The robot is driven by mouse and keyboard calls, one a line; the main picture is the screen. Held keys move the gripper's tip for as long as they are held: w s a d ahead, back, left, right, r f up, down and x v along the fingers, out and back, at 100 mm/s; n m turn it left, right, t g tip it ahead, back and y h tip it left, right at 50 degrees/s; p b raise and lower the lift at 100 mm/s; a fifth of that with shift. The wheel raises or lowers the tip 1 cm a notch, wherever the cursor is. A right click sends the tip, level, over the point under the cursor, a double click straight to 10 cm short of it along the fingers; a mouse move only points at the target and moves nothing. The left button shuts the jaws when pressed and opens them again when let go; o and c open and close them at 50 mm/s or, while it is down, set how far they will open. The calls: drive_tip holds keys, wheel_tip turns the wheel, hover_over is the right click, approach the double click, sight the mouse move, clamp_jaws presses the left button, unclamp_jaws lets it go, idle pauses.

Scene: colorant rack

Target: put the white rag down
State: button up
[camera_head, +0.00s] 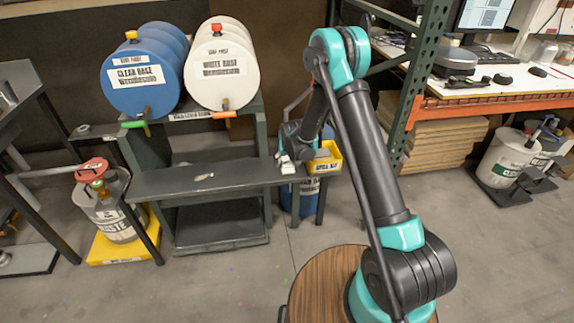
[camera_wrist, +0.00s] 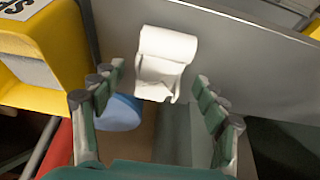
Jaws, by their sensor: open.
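The white rag (camera_wrist: 163,62) hangs folded over the edge of a grey metal shelf (camera_wrist: 235,45) in the wrist view. In the head view, a small white patch (camera_head: 286,166) at the right end of the front shelf (camera_head: 215,181) appears to be the rag. My gripper (camera_wrist: 160,78) is open, with its fingers spread to the left and right of the rag's lower end. I see a gap between each finger and the rag. In the head view my gripper is small and partly hidden by my wrist.
A yellow bin (camera_wrist: 62,40) is close on the left in the wrist view; it also shows in the head view (camera_head: 327,156). A blue drum (camera_head: 150,75) and a white drum (camera_head: 222,68) lie above the shelf. A waste can (camera_head: 115,215) stands left. The floor in front is clear.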

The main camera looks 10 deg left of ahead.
drive_tip(key=v, duration=1)
drive_tip(key=s+d+r+m, duration=0.1)
drive_tip(key=s+d+r, duration=0.45)
drive_tip(key=d, duration=0.25)
drive_tip(key=s+d+r, duration=0.5)
drive_tip(key=s+d, duration=0.2)
drive_tip(key=d, duration=0.1)
drive_tip(key=s+d, duration=0.4)
drive_tip(key=s, duration=0.2)
drive_tip(key=s+d+m, duration=0.1)
drive_tip(key=s+d, duration=0.3)
drive_tip(key=s, duration=0.3)
drive_tip(key=s+d+m+h, duration=0.1)
drive_tip(key=s+d, duration=0.2)
drive_tip(key=s, duration=0.4)
drive_tip(key=shift+s+d, duration=0.25)
drive_tip(key=shift+d, duration=0.15)
drive_tip(key=shift+o, duration=0.5)
